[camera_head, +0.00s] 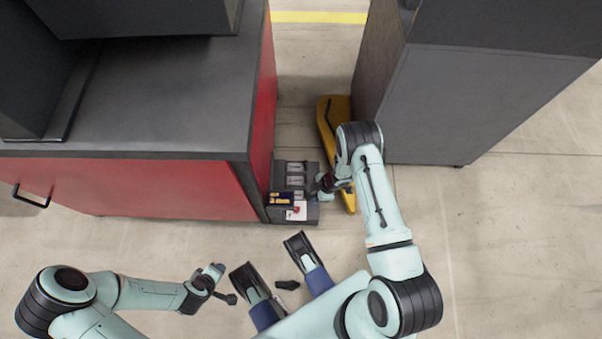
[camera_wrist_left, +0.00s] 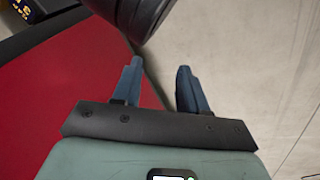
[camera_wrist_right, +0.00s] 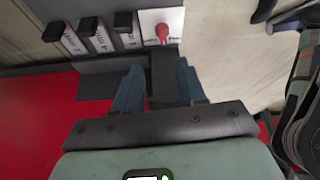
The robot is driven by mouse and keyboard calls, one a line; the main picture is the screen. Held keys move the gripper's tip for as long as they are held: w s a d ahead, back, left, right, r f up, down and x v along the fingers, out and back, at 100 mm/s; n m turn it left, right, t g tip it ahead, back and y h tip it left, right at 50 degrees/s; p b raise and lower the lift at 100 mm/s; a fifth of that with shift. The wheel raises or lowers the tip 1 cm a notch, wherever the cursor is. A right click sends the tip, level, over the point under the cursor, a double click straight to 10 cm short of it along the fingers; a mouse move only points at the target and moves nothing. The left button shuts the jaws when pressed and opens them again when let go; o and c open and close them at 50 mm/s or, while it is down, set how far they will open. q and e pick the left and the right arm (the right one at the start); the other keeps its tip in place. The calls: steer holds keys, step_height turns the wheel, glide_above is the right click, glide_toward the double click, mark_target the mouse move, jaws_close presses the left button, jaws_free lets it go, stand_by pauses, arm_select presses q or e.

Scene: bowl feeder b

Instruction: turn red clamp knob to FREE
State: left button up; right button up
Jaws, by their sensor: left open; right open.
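The red clamp knob (camera_head: 297,210) sits on a white plate at the near end of the dark feeder unit. In the right wrist view the knob (camera_wrist_right: 162,32) shows clearly, beyond the fingertips and roughly in line with the gap between them. My right gripper (camera_wrist_right: 160,78) is open and empty, with a dark bar of the unit showing between its fingers. In the head view my right gripper (camera_head: 320,188) is beside the unit, partly hidden by its own arm. My left gripper (camera_head: 226,283) is open and empty, low at the left, away from the knob.
A red-sided cabinet (camera_head: 130,188) with a dark top stands left of the unit. A grey cabinet (camera_head: 470,105) stands at the right. A yellow object (camera_head: 328,120) lies on the floor between them. Several labelled dark blocks (camera_wrist_right: 97,36) line up left of the knob.

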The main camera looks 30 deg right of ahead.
steer(key=b, duration=0.4)
glide_toward(298, 208)
steer(key=x, duration=0.7)
steer(key=shift+f, duration=0.15)
steer(key=shift+w+a+f, duration=0.1)
steer(key=shift+a+f, duration=0.05)
steer(key=shift+f, duration=0.2)
arm_select(q)
steer(key=s+a+f+g, duration=0.1)
steer(key=s+f+g, duration=0.2)
steer(key=s+f, duration=0.3)
steer(key=shift+s+f, duration=0.3)
steer(key=shift+s, duration=0.75)
arm_select(e)
jaws_close()
